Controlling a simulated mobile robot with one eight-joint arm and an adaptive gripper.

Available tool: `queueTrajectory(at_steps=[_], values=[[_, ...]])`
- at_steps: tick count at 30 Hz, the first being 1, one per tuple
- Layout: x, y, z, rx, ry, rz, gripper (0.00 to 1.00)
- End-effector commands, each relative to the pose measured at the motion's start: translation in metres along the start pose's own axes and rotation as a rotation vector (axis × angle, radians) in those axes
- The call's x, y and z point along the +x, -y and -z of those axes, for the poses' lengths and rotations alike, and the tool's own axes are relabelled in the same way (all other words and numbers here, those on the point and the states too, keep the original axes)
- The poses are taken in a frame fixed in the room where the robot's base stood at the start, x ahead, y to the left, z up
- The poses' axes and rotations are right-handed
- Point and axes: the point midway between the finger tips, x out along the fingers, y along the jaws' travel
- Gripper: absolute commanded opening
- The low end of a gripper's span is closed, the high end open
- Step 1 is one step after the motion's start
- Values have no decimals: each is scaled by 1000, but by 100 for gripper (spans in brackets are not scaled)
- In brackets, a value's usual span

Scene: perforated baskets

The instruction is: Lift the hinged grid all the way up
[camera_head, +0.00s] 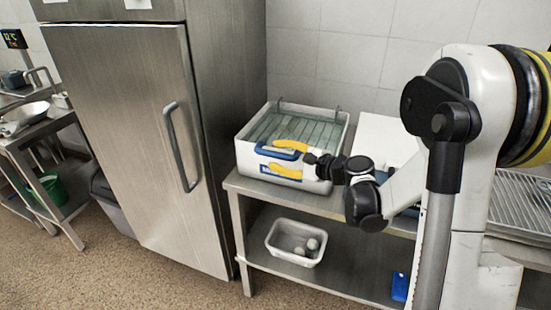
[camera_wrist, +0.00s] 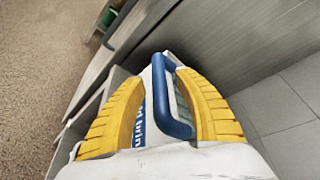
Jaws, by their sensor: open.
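A white basin (camera_head: 325,165) stands on the steel table beside the tall cabinet. The hinged grid (camera_head: 305,130) lies low and roughly flat inside its rim. A blue handle (camera_head: 262,150) shows at the basin's front side. My gripper (camera_head: 274,155) is at this front side, with its yellow fingers spread above and below the handle. In the wrist view, my gripper (camera_wrist: 160,76) is open, and the blue handle (camera_wrist: 168,112) lies between the two fingers. I cannot tell whether either finger touches it. Part of the basin's front is hidden by my gripper.
A tall steel cabinet (camera_head: 130,130) stands close on the left. A white box (camera_head: 385,140) is to the right, partly behind my arm. A white tray (camera_head: 295,253) with round items is on the lower shelf (camera_head: 340,280). The tiled wall is behind.

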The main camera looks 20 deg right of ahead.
Motion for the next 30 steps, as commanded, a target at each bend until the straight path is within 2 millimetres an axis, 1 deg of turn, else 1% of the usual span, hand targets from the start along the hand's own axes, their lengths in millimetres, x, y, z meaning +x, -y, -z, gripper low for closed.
queueTrajectory(at_steps=[3,11,15,25,28,30], values=[[6,0,0,0,0,-1,39],[7,0,0,0,0,-1,39],[7,0,0,0,0,0,0],[6,2,-1,3,-1,-1,0],[5,8,-5,15,-1,-6,0],[3,17,-9,32,-2,-13,0]])
